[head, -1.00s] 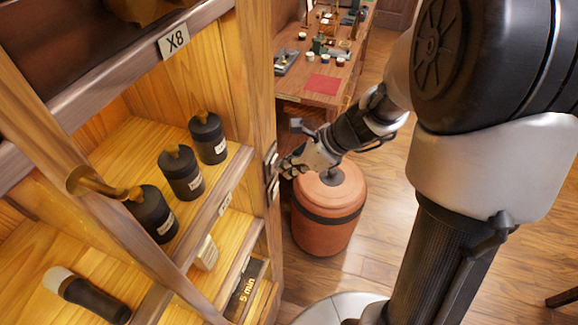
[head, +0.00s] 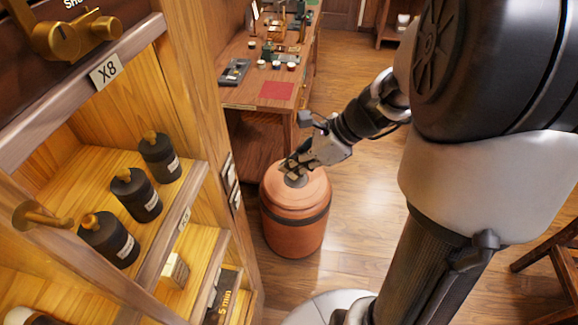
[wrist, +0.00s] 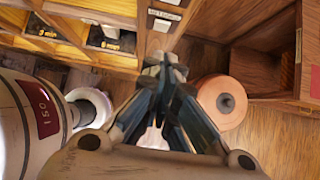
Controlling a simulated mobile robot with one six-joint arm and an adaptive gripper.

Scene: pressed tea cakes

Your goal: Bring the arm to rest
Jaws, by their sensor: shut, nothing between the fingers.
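My gripper (head: 294,165) is shut and empty. In the head view it appears in front of the lid of a round terracotta-coloured canister (head: 296,222), hiding part of the lid; I cannot tell how far above it is. In the wrist view my gripper (wrist: 166,68) points toward the shelf unit, with the canister (wrist: 222,102) to its right and apart from it. My arm reaches in from the right of the head view, bent at the elbow.
A wooden shelf unit (head: 180,235) labelled X8 stands at the left, holding several black bottles (head: 136,194). Behind the canister is a table (head: 245,98) with a red mat (head: 276,90) and small tea things. Wooden floor (head: 370,195) is clear right of the canister.

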